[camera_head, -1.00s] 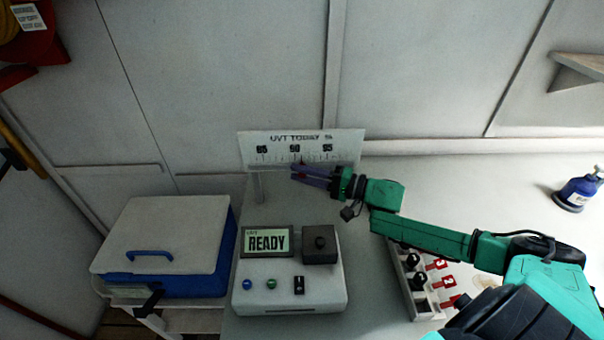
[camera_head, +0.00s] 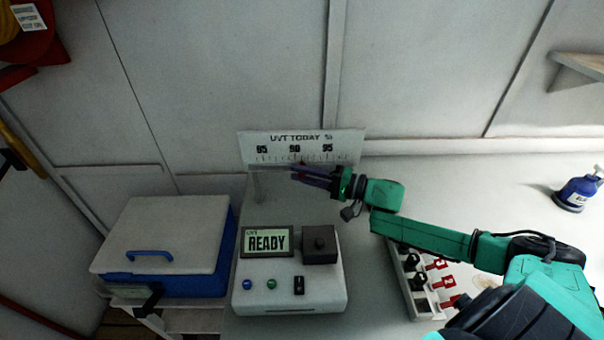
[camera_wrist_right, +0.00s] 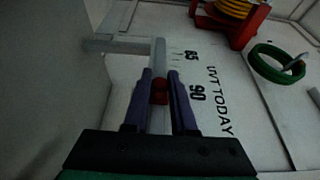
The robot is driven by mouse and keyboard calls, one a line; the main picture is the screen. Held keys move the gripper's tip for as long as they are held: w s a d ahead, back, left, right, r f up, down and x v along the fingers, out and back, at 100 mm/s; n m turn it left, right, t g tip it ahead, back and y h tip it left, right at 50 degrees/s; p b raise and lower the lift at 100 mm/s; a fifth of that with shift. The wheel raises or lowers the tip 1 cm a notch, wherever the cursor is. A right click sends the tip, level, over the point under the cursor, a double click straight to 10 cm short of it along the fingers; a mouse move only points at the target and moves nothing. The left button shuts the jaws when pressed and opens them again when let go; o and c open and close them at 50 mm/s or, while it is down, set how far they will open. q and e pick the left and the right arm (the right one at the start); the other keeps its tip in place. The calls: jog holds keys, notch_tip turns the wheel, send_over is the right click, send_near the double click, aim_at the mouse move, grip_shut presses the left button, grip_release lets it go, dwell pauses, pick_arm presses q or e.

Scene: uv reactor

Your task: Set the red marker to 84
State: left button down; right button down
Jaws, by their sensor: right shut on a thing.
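The white scale board (camera_head: 350,146) headed "UVT TODAY %" stands at the back of the bench, with 85, 90 and 95 printed from left to right. My right gripper (camera_head: 296,173) is at the board's lower edge, below the 90. In the right wrist view, the red marker (camera_wrist_right: 160,91) sits on a pale rail between the two purple fingers of my right gripper (camera_wrist_right: 161,88), which are shut on it. It lies near the 90 there; its exact reading cannot be told. In the head view the fingers mostly hide the marker. My left gripper is not in view.
A UV meter (camera_head: 318,292) showing READY stands in front of the board. A blue box with a pale lid (camera_head: 165,230) is at left. A tray (camera_head: 428,304) with dark-capped items is under my right arm. A blue bottle (camera_head: 577,190) stands far right.

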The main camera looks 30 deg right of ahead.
jog(key=shift+f, duration=0.1)
jog(key=w+a, duration=0.3)
jog(key=a, duration=0.4)
jog(key=shift+w, duration=0.2)
jog(key=c, duration=0.8)
grip_release()
jog(key=shift+o, duration=0.2)
jog(key=shift+s+d, duration=0.1)
jog(key=p+v, duration=0.2)
jog(key=v, duration=1.2)
jog(key=shift+p, duration=0.3)
jog(key=shift+s, duration=0.15)
